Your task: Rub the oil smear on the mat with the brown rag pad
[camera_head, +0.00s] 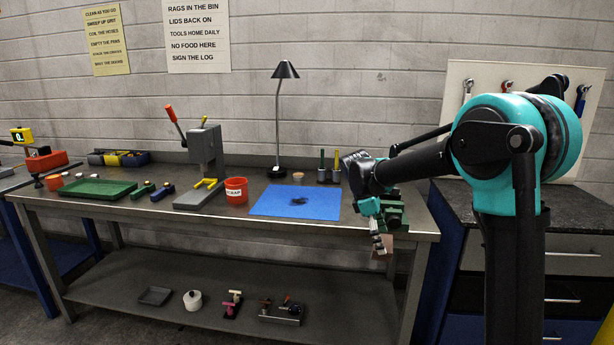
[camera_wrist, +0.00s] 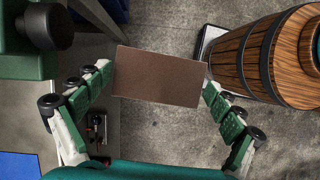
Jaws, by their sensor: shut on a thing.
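My gripper (camera_head: 380,240) is to the right of the mat, near the bench's front edge. It is shut on the brown rag pad (camera_head: 382,249). In the wrist view the brown rag pad (camera_wrist: 158,77) sits between the two green-padded fingers of my gripper (camera_wrist: 160,85), with floor behind it. A corner of the mat (camera_wrist: 18,165) shows at the lower left there. The pad is apart from the mat.
A green vise (camera_head: 396,215) stands right beside my gripper. A red scrap cup (camera_head: 236,190) stands left of the mat, and a lamp (camera_head: 278,120) stands behind it. A wooden barrel (camera_wrist: 265,55) is on the floor in the wrist view. The space above the mat is clear.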

